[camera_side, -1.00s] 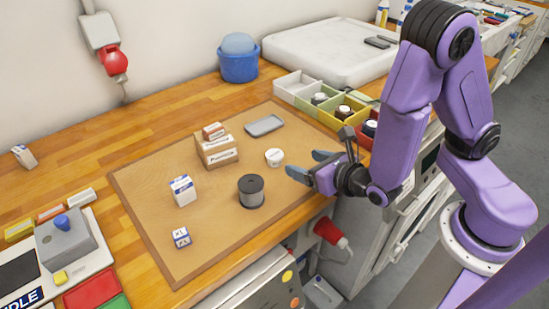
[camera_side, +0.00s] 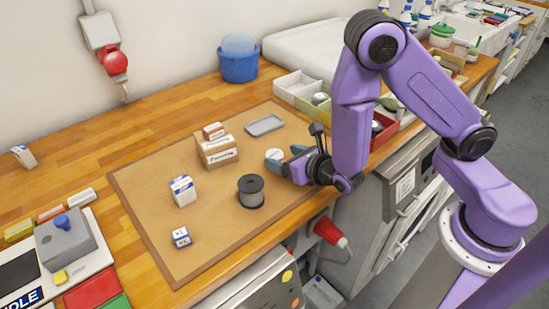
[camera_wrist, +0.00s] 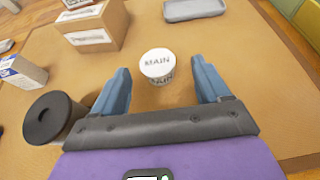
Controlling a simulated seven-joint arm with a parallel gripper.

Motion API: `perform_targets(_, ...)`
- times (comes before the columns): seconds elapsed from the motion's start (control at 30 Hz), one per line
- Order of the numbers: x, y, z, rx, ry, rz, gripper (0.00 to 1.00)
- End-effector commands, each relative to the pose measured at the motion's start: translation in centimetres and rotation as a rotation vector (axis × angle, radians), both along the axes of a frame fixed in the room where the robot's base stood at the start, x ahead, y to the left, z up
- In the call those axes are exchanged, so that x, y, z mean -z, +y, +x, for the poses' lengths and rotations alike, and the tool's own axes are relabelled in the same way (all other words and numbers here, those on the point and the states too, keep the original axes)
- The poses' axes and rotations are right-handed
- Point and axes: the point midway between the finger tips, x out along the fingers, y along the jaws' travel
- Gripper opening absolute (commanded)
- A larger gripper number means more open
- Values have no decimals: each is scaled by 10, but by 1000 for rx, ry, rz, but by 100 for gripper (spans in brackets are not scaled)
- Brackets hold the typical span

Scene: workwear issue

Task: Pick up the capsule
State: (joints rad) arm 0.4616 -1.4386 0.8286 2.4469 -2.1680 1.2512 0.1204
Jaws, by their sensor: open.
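The capsule appears to be the small white round piece with dark lettering on its top (camera_side: 273,155). It stands upright on the tan mat (camera_side: 150,215), and in the wrist view it (camera_wrist: 158,62) sits ahead of and between the blue fingertips, with mat visible on both sides. My gripper (camera_side: 286,161) is open and empty, low over the mat just right of the capsule. In the wrist view the gripper (camera_wrist: 161,72) has its fingers spread on either side, not visibly touching it. The near finger partly covers the capsule in the side view.

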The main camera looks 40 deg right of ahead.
Motion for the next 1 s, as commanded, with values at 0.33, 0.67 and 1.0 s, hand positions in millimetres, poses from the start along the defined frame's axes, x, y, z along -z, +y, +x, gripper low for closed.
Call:
perform_targets(0.33,19,2,38,4,1,0,76)
perform_targets(0.67,21,2,43,1,0,0,76)
perform_targets(1.0,20,2,42,1,0,0,18)
